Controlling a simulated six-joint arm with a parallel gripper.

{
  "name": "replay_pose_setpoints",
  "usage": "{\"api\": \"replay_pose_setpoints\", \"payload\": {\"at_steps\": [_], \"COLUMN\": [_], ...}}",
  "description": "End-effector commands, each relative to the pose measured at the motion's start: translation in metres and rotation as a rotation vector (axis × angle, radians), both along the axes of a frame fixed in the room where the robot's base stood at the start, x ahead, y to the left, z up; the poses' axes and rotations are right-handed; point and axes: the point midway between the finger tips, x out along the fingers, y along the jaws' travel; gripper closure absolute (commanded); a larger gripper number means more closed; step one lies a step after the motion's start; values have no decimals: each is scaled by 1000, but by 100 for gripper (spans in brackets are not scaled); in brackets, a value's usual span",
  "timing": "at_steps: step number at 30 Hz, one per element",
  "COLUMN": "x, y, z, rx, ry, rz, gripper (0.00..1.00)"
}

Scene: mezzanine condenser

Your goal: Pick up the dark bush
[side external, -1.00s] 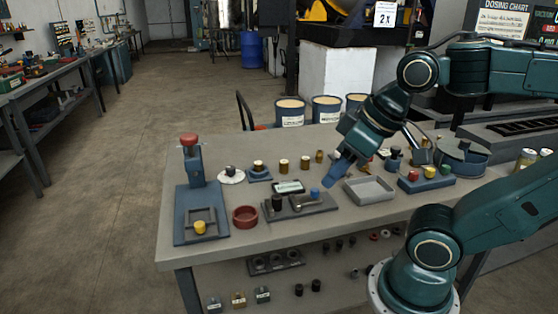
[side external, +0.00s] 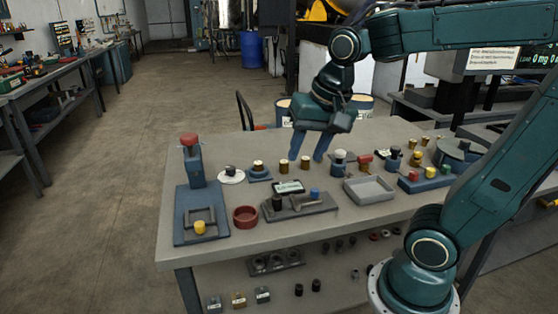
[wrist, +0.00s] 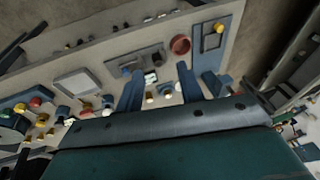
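A small dark bush (side external: 230,169) sits on a round white disc (side external: 232,178) toward the table's left. A black cylinder (side external: 277,202) also stands on a grey fixture (side external: 300,206); I cannot tell for sure which dark piece the task means. My gripper (side external: 310,152) points down above the back middle of the table, right of both. Its two fingers are apart with nothing between them; it also shows in the wrist view (wrist: 160,78). Brass bushes (side external: 283,164) stand near and below the fingers. The dark bush on the disc is not clear in the wrist view.
A blue press with a red knob (side external: 189,140) stands at the left. A red dish (side external: 245,216) lies in front of the disc. A grey tray (side external: 369,190) and a blue block with coloured knobs (side external: 427,181) are at the right.

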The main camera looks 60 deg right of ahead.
Motion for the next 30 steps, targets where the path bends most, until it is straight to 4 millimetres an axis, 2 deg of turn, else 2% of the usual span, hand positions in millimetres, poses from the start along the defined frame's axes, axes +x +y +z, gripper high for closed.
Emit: {"api": "replay_pose_setpoints", "payload": {"at_steps": [11, 18, 24, 30], "x": [62, 97, 116, 124], "y": [-38, -67, -87, -96], "z": [-22, -48, -69, -79], "rx": [154, 219, 246, 256], "ry": [123, 186, 221, 234], "rz": [-627, -1030, -1298, -1420], "gripper": [62, 62, 62, 62]}}
